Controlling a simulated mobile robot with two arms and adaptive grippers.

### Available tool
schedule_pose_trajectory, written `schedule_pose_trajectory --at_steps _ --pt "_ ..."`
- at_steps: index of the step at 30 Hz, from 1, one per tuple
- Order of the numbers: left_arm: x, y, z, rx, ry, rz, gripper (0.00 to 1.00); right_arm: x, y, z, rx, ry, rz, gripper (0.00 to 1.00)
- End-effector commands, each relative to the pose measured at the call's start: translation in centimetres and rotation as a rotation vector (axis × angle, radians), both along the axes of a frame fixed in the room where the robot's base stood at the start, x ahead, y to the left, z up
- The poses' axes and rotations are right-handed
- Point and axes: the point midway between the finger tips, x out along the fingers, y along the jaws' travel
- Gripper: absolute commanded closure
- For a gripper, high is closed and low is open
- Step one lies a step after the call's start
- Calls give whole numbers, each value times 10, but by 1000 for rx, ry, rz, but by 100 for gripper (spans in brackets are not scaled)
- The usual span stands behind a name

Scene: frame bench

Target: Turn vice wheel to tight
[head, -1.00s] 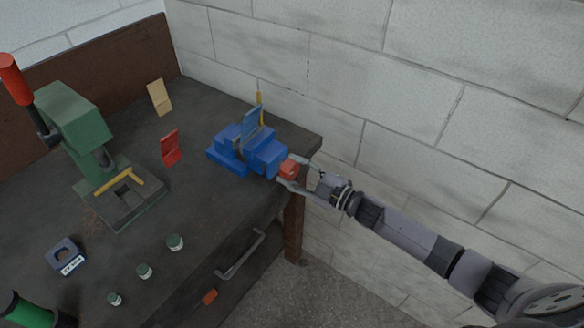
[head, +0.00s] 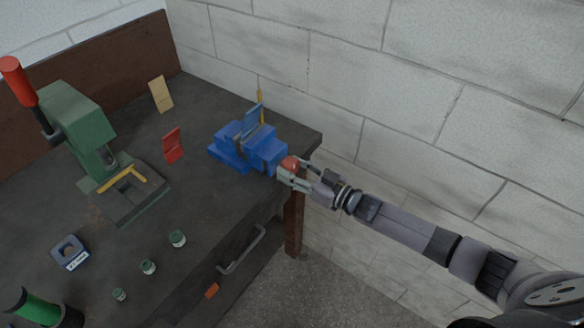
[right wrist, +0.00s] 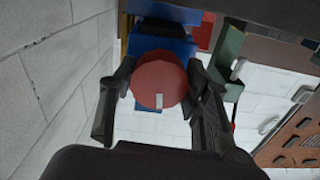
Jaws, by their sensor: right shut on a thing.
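The blue vice (head: 248,146) stands on the dark bench near its right end, with a plate upright between its jaws. Its red wheel (head: 290,163) is on the vice's right side, facing my right arm. My right gripper (head: 291,173) is shut on the wheel. In the right wrist view the round red wheel (right wrist: 160,80) fills the space between the two fingers (right wrist: 162,90), with a small pale mark at its lower middle. My left gripper is not in view.
A green press (head: 75,115) with a red handle stands on the left of the bench (head: 205,205). A red block (head: 172,146), a tan block (head: 160,95), a blue device (head: 70,252) and small green-lidded jars (head: 177,239) stand apart from the vice. The white wall (head: 400,110) is close behind my right arm.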

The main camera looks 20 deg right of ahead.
Motion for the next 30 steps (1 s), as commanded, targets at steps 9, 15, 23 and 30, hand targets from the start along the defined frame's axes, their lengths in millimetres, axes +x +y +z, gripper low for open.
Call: schedule_pose_trajectory --at_steps 9,15,23,30 --pt "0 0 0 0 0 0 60 -5 -3 -12 96 107 -4 84" --pt "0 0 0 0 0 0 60 -5 -3 -12 121 126 -5 84" --pt "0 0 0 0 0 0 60 -5 -3 -12 126 131 -5 84" --pt "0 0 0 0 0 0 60 -5 -3 -12 126 131 -5 50"
